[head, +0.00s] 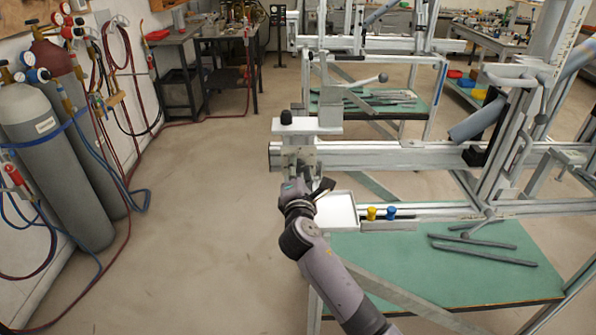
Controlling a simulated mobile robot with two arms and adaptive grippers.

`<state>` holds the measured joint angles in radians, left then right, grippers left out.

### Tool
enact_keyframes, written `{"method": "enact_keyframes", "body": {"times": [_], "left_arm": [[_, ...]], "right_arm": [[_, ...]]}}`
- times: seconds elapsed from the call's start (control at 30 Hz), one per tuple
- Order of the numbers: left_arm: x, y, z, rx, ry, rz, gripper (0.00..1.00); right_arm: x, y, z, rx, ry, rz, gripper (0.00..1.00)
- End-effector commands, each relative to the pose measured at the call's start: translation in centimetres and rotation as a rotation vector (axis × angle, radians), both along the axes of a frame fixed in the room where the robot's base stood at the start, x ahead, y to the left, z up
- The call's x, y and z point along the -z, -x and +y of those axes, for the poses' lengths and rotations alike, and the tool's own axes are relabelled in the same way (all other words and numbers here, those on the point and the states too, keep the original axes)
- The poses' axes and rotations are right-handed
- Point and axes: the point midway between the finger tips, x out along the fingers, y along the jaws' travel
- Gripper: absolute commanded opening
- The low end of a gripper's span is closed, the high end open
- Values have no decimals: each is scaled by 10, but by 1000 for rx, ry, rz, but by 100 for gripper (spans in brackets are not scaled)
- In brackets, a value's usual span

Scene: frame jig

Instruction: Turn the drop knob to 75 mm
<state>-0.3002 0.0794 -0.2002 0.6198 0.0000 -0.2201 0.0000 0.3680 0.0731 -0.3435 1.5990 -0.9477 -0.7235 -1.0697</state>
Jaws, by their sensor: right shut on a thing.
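The frame jig's rail (385,155) runs across the middle of the head view. At its left end is a carriage with a metal plate (297,160) and a pale block above it with a black knob (286,116) on top. My right gripper (298,188) comes up from below and is at the front of this carriage, just under the plate. It is shut on what appears to be the drop knob, which the gripper and wrist hide. No scale reading can be made out. The black top knob stands clear of the gripper. My left gripper is not in view.
A white tray (336,212) sits right of my wrist, with a yellow piece (371,213) and a blue piece (391,212) beside it. Dark tubes (485,250) lie on the green shelf (420,275) below. Gas cylinders (50,150) stand left; the floor between is clear.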

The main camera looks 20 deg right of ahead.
Motion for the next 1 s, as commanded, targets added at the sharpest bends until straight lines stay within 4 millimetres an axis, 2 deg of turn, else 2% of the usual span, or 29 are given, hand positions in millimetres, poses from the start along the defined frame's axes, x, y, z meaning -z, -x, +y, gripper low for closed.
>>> {"method": "enact_keyframes", "body": {"times": [0.37,0.4,0.67,1.0], "left_arm": [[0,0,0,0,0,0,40],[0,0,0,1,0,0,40],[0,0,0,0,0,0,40],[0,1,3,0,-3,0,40]], "right_arm": [[0,0,0,1,-4,-2,3],[0,0,0,1,-4,-2,32],[0,0,0,1,-3,-1,49],[0,3,1,0,-3,-1,49]]}}
